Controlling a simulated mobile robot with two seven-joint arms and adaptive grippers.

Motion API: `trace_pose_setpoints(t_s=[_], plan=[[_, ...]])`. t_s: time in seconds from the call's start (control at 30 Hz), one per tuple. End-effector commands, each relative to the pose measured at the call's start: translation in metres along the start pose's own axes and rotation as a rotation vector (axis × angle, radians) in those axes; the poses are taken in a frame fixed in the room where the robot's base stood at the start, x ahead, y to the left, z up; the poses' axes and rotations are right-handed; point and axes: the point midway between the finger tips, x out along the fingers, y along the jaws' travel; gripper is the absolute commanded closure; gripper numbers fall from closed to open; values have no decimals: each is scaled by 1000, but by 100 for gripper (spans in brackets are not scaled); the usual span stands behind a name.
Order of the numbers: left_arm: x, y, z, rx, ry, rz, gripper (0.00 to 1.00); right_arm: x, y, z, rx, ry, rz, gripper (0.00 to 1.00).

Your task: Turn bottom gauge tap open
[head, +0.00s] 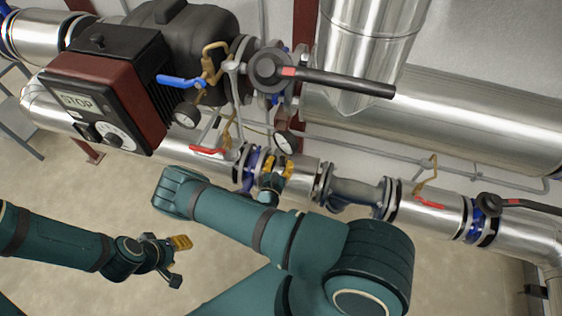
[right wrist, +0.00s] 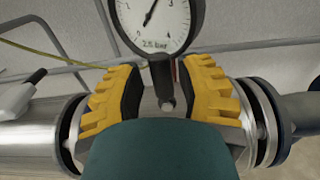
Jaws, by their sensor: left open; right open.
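The lower pressure gauge (head: 286,143) stands on the lower pipe in the head view. In the right wrist view its white dial (right wrist: 160,22) is at the top, cut by the frame edge. My right gripper (head: 277,166) is open, with yellow pads (right wrist: 165,95) on either side of the stem and gaps visible. A red lever (head: 208,151) lies left of it. My left gripper (head: 176,257) is open and empty, low over the floor.
An upper gauge (head: 186,115) and a blue lever (head: 182,82) sit beside the pump (head: 110,85) with its STOP box. A black lever (head: 340,82) reaches right above the lower pipe (head: 430,217). Another black lever (head: 525,205) is at far right. Bare floor (head: 110,185) lies left.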

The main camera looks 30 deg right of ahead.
Motion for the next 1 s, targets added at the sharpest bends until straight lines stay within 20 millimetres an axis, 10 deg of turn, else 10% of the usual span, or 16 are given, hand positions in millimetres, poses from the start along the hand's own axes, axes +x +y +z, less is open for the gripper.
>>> trace_pose_setpoints(t_s=[0.6,1.0], plan=[[0,0,0,0,0,0,53,-104,1,0,0,0,3,64],[0,0,0,0,0,0,53,-116,0,0,-1,-1,1,64]])
